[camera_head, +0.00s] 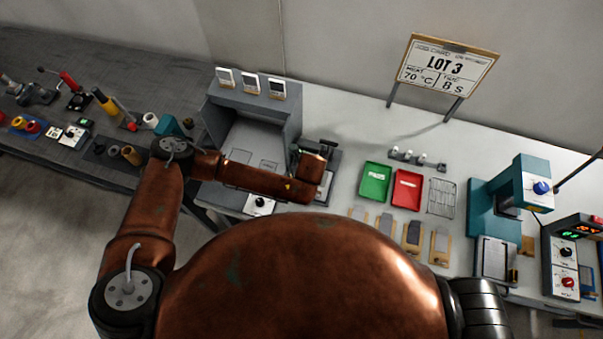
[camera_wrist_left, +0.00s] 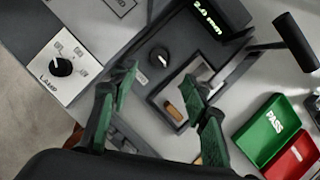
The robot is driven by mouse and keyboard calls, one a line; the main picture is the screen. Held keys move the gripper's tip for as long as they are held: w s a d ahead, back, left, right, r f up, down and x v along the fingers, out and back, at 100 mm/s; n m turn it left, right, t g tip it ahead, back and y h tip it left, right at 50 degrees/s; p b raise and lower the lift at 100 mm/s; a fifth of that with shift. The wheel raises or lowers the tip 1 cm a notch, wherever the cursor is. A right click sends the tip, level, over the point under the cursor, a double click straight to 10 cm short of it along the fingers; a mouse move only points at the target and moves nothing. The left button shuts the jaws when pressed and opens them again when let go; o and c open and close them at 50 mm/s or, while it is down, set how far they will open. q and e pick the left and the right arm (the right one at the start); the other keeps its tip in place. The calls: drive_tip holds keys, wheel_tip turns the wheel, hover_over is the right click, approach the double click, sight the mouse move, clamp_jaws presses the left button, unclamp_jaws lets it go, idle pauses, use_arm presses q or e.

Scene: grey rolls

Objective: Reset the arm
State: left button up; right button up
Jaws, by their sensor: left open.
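My left arm (camera_head: 250,178) is copper-coloured and comes in from the left in the head view, bent at the elbow and reaching right over the table. Its wrist (camera_head: 312,168) is above a small dark device (camera_head: 325,188), and the gripper is hidden there. In the left wrist view my left gripper (camera_wrist_left: 162,78) has its two green-padded fingers apart with nothing between them. Below the fingers is the dark device with a lit display (camera_wrist_left: 209,18), a knob (camera_wrist_left: 159,57) and a black-handled lever (camera_wrist_left: 296,42). A small brown piece (camera_wrist_left: 176,111) lies in its square recess.
A green PASS tray (camera_head: 375,185) and a red tray (camera_head: 407,189) lie right of my wrist. A grey open-fronted booth (camera_head: 245,130) stands behind my forearm. A LOT 3 sign (camera_head: 447,66) stands at the back. Sample pieces (camera_head: 412,236) and a teal machine (camera_head: 503,200) are farther right.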

use_arm(q)
drive_tip(key=shift+v, duration=1.05)
drive_tip(key=shift+s, duration=0.1)
